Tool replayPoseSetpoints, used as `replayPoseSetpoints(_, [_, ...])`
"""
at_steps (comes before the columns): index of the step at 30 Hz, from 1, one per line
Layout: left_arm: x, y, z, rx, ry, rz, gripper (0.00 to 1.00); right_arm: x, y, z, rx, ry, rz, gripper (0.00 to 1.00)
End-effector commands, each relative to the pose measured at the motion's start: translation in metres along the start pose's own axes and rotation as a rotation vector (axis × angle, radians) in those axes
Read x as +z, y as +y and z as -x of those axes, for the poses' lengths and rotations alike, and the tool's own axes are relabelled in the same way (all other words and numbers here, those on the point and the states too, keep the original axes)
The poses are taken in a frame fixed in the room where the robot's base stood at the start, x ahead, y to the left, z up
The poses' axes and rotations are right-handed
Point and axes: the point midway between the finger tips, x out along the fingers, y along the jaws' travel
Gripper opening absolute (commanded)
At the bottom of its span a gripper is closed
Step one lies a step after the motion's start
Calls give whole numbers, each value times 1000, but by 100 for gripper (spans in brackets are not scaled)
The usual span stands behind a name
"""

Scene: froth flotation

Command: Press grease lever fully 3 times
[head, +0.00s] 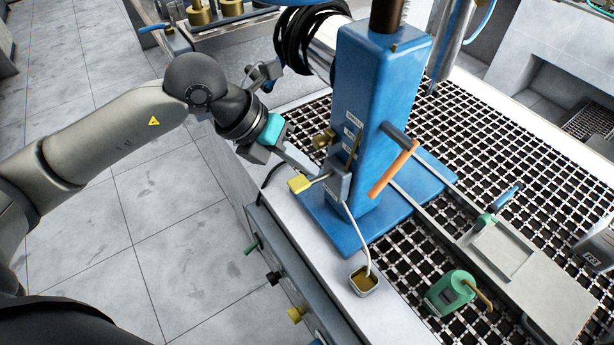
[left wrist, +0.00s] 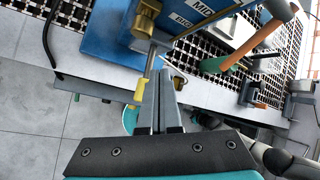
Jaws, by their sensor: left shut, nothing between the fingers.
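A lever with a yellow grip (head: 300,184) sticks out from a small grey block (head: 341,186) low on the blue column (head: 375,110); I take it to be the grease lever. A thin pale tube runs from the block to a small cup of brownish stuff (head: 366,284). My left gripper (head: 314,170) is shut and empty, its fingertips close to the lever just above the grip. In the left wrist view the yellow grip (left wrist: 141,88) lies just beside the shut fingers (left wrist: 164,78); I cannot tell whether they touch.
An orange-handled lever (head: 394,168) juts from the column to the right of the grease lever. A green container (head: 450,292) stands on the metal grating. The tiled floor at left is open.

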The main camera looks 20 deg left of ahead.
Motion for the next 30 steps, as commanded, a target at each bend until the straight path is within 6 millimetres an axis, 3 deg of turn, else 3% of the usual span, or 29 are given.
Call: replayPoseSetpoints(30, [-5, 5, -7, 0, 0, 0, 0, 1, 0, -9, 0, 0, 0, 0])
